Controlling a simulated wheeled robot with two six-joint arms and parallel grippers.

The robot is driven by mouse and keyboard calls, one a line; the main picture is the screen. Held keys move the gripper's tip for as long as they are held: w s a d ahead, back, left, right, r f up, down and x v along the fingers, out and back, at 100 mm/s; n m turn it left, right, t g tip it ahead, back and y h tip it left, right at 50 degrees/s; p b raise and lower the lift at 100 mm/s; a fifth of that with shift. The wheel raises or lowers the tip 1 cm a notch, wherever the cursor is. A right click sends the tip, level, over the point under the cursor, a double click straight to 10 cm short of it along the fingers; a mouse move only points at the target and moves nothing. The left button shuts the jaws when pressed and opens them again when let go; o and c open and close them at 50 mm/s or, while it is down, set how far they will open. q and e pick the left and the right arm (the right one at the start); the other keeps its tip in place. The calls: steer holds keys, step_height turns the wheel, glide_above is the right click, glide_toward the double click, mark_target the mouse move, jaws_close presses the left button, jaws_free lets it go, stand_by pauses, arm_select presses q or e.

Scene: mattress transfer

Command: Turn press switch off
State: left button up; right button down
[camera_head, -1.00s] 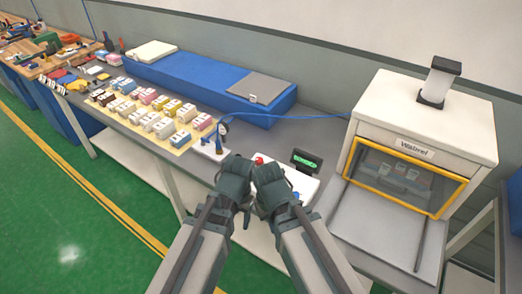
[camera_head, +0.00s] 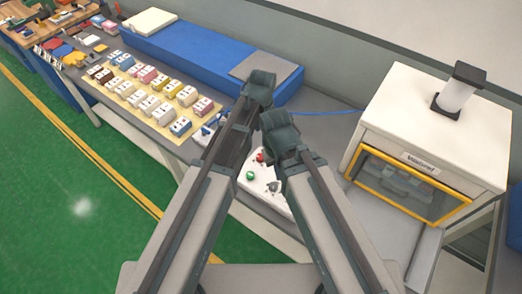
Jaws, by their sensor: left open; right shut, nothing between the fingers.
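A white control panel (camera_head: 262,170) lies on the bench between my two arms. It carries a red button (camera_head: 261,157), a green button (camera_head: 250,176) and a grey knob (camera_head: 273,187). I cannot tell the knob's setting. The white press (camera_head: 430,120) with a yellow-framed window stands to the right. My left gripper (camera_head: 260,76) is open and reaches past the panel toward the blue box. My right gripper (camera_head: 276,118) is shut and empty, over the far side of the panel, just below the left one. The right gripper and arm hide part of the panel and the green-lit display.
A long blue box (camera_head: 190,52) with a grey pad (camera_head: 264,66) on it lies along the back. Several small coloured blocks (camera_head: 150,104) stand on a yellow sheet at left. A blue cable (camera_head: 335,111) runs toward the press.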

mark_target(260, 156)
arm_select(q)
steer(key=f+b, duration=1.3)
steer(key=shift+w+a+f+b, duration=0.1)
steer(key=shift+w+f+b, duration=0.2)
steer(key=shift+f, duration=0.1)
arm_select(e)
step_height(260, 156, down, 14)
steer(key=shift+r, duration=0.15)
arm_select(q)
steer(key=shift+r, duration=0.1)
jaws_close()
